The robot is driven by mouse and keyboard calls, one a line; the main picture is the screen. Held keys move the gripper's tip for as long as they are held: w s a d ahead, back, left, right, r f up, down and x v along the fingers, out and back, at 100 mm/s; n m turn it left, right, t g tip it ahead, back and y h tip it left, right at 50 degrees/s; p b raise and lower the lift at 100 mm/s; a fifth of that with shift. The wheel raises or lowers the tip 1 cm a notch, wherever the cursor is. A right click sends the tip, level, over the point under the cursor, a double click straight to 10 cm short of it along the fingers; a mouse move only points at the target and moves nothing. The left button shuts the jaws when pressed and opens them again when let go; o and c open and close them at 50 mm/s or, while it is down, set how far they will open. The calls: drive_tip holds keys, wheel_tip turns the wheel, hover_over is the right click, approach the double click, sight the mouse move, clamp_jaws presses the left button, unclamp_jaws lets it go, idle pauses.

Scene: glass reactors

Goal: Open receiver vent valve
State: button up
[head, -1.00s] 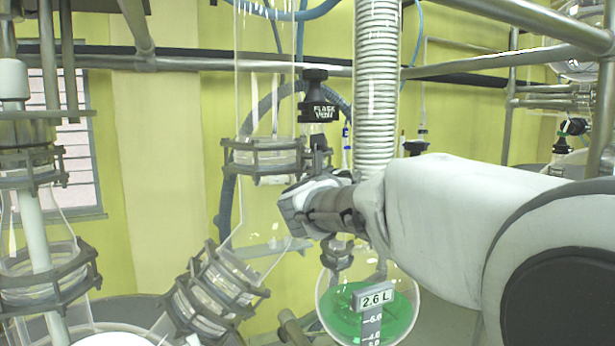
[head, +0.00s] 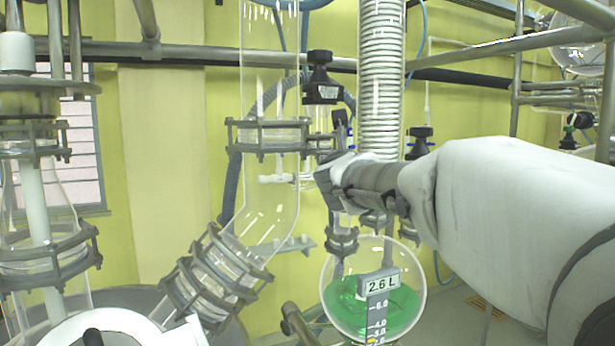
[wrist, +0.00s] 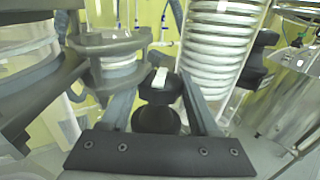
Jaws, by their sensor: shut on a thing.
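My gripper is shut on this knob. In the head view my gripper (head: 332,182) is just left of the coiled glass column and above the round receiver flask (head: 345,312), which holds green liquid and carries a 2.6 L tag. The gripper hides the held knob in the head view. I cannot read the knob's label.
The coiled column (head: 382,80) stands close to my gripper. A clamped glass tube (head: 268,200) is on the left. Another black-capped valve (head: 420,140) is behind my arm. Metal rails (head: 480,48) cross the back.

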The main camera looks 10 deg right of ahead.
drive_tip(key=n+y+b, duration=0.1)
drive_tip(key=y+b, duration=0.1)
drive_tip(key=b, duration=0.1)
drive_tip(key=n+y+b, duration=0.2)
drive_tip(key=b, duration=0.1)
drive_tip(key=shift+d+f+y, duration=0.2)
drive_tip(key=shift+f+y, duration=0.1)
drive_tip(key=shift+f, duration=0.05)
drive_tip(key=n+y+b, duration=0.2)
drive_tip(key=y, duration=0.1)
drive_tip(key=n+y+b, duration=0.1)
drive_tip(key=shift+w+r+y, duration=0.1)
drive_tip(key=shift+r+y, duration=0.15)
drive_tip(key=shift+y, duration=0.05)
drive_tip(key=shift+r+n+g+y+p, duration=0.2)
drive_tip(key=shift+n+g+y+p, duration=0.15)
drive_tip(key=shift+n+g+y, duration=0.6)
drive_tip(key=n+g+y+p, duration=0.1)
drive_tip(key=n+y+p, duration=0.1)
drive_tip(key=y, duration=0.1)
drive_tip(key=shift+r+y+p, duration=0.15)
drive_tip(key=shift+y+p, duration=0.15)
drive_tip(key=shift+y, duration=0.05)
drive_tip(key=shift+n+g+y+p, duration=0.75)
drive_tip(key=shift+g+y+p, duration=0.15)
drive_tip(key=shift+p, duration=0.3)
drive_tip(key=shift+a+n+g+y+p, duration=0.1)
drive_tip(key=shift+n+g+y+p, duration=0.2)
drive_tip(key=shift+g+p, duration=0.05)
drive_tip(key=shift+f, duration=0.25)
